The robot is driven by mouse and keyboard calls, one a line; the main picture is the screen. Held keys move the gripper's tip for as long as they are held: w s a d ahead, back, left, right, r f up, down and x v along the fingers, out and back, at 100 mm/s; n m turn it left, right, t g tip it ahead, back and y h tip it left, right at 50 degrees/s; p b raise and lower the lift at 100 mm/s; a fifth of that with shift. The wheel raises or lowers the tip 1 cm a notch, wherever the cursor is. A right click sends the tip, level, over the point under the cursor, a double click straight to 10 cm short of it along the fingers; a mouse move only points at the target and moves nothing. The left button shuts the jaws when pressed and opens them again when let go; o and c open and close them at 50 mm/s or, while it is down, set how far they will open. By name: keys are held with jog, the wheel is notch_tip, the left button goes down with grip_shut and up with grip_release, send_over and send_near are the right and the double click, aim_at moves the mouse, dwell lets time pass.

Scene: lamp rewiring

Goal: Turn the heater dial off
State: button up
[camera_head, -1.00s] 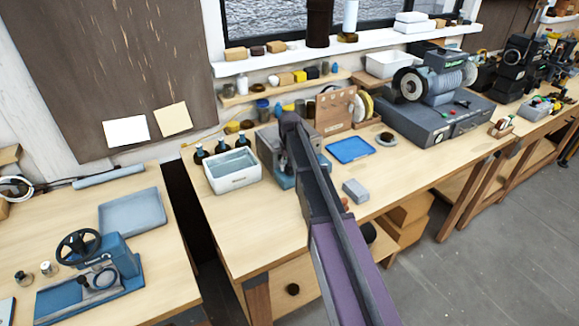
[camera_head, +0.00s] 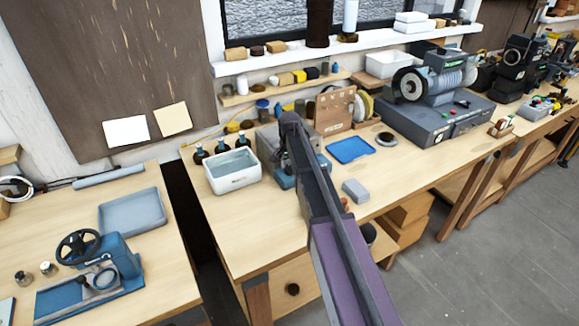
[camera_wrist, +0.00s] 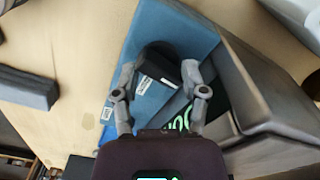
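In the wrist view, a blue housing (camera_wrist: 203,32) carries a dark round knob (camera_wrist: 165,58), which I take to be the heater dial. A small white label with print shows beside the knob. My gripper (camera_wrist: 160,74) has one finger on each side of the knob, with the fingertips close to its sides. I cannot tell whether both fingers touch it. In the head view my arm covers most of the blue-and-grey unit (camera_head: 283,178) on the middle bench, and the gripper and knob are hidden there.
A white basin (camera_head: 233,184) stands left of the unit. A blue tray (camera_head: 350,150) and a grey block (camera_head: 355,191) lie to its right; the block also shows at left in the wrist view (camera_wrist: 28,88). A grey slanted body (camera_wrist: 265,90) stands close right of the gripper.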

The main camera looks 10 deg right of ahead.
aim_at(290, 167)
jog(key=m, duration=0.5)
jog(key=shift+m, duration=0.4)
notch_tip(290, 167, up, 14)
jog(key=p, duration=1.4)
jog(key=s+f+n+b, duration=0.4)
jog(key=s, duration=0.5)
jog(key=s+f+n+b, duration=0.4)
jog(key=s, duration=0.5)
jog(key=s+f+n+b, duration=0.4)
jog(key=s+n, duration=0.1)
jog(key=s, duration=0.4)
jog(key=shift+s+f, duration=0.1)
jog(key=shift+f, duration=0.05)
jog(key=shift+s+a+f+n+b, duration=0.1)
jog(key=shift+s+f+n+b, duration=0.15)
jog(key=shift+s, duration=0.3)
jog(key=shift+s+f+n+b, duration=0.1)
jog(key=shift+s+n+b, duration=0.2)
jog(key=shift+s, duration=0.2)
